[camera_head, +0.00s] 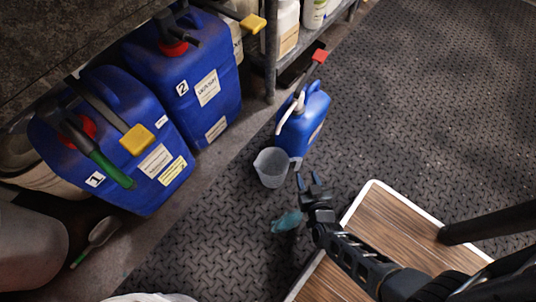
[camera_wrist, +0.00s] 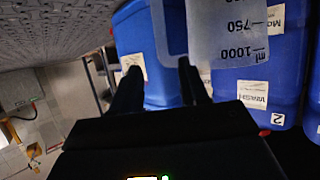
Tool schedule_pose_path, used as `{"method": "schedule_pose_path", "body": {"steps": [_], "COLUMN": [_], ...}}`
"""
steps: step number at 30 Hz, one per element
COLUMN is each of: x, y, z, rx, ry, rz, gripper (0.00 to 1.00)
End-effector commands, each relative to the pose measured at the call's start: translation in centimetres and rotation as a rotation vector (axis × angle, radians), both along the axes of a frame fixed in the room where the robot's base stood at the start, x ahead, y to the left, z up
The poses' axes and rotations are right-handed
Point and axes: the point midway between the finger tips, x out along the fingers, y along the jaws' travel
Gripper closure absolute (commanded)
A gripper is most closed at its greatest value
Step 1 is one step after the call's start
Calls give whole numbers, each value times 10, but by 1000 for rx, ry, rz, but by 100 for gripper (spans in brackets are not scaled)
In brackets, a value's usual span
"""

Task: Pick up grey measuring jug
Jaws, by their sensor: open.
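The grey measuring jug (camera_head: 271,168) stands on the dark patterned floor in the head view, just in front of a small blue canister. My gripper (camera_head: 308,181) is open and empty, a little to the right of the jug. In the wrist view the jug (camera_wrist: 228,40) shows large at the top, with 750 and 1000 ml marks. Its handle loop appears beyond and above the gap between my fingers (camera_wrist: 160,68). I see no contact between fingers and jug. The jug's base is out of the wrist view.
The small blue canister (camera_head: 302,122) is close behind the jug. Big blue canisters numbered 1 (camera_head: 150,135) and 2 (camera_head: 200,85) stand at left. A teal cloth-like item (camera_head: 287,221) lies in front. A wood-topped platform (camera_head: 400,215) is at right. Floor at upper right is clear.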

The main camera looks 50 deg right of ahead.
Motion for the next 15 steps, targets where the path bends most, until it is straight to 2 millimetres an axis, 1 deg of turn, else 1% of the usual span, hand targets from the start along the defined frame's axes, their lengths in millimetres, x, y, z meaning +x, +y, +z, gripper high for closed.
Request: {"method": "schedule_pose_path", "body": {"steps": [6, 11, 15], "x": [16, 23, 37], "y": [-14, -19, -29], "z": [-10, -15, -23], "rx": [-1, -1, -2], "ry": [-2, 0, -1], "rz": [-2, -2, -1], "gripper": [56, 56, 56]}}
